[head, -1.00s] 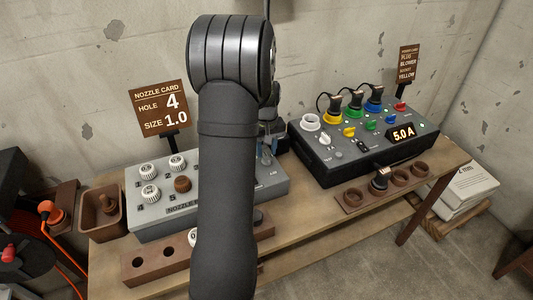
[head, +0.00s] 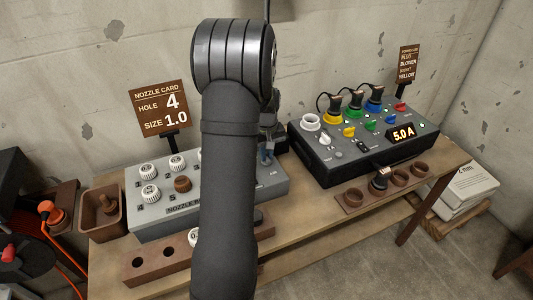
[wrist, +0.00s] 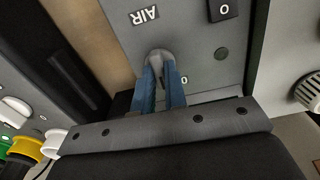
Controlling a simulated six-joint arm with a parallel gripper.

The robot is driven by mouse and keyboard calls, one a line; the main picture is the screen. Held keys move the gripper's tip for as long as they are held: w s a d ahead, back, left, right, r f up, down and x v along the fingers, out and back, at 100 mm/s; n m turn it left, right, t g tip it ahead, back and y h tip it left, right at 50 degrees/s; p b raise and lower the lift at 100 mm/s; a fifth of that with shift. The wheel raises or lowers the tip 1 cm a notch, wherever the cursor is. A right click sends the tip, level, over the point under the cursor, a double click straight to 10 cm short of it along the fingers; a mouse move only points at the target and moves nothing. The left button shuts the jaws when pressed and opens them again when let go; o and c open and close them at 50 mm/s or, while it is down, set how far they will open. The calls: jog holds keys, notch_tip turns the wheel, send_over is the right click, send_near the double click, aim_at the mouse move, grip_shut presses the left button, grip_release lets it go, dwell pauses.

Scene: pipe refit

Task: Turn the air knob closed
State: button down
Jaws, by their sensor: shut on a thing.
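The air knob (wrist: 160,57) is a small grey knob on the grey nozzle panel, beside the printed word AIR in the wrist view. My gripper (wrist: 160,75) has blue fingers, one on each side of the knob, and is shut on it. A mark like a 0 shows just right of the fingers. In the head view my gripper (head: 267,155) is at the right end of the nozzle panel (head: 150,224), partly behind my arm. The knob itself cannot be made out there.
A dark switch (wrist: 222,9) marked O sits close by on the panel. The black power box (head: 325,172) with coloured plugs stands to the right. White nozzles (head: 150,171) stand on the panel's left part. A wooden rack (head: 150,264) lies in front.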

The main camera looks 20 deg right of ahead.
jog(key=shift+n, duration=0.3)
jog(key=c, duration=1.5)
grip_release()
jog(key=shift+o, duration=0.2)
jog(key=shift+r, duration=0.1)
notch_tip(320, 180, up, 17)
notch_tip(320, 180, down, 17)
jog(key=shift+f, duration=0.15)
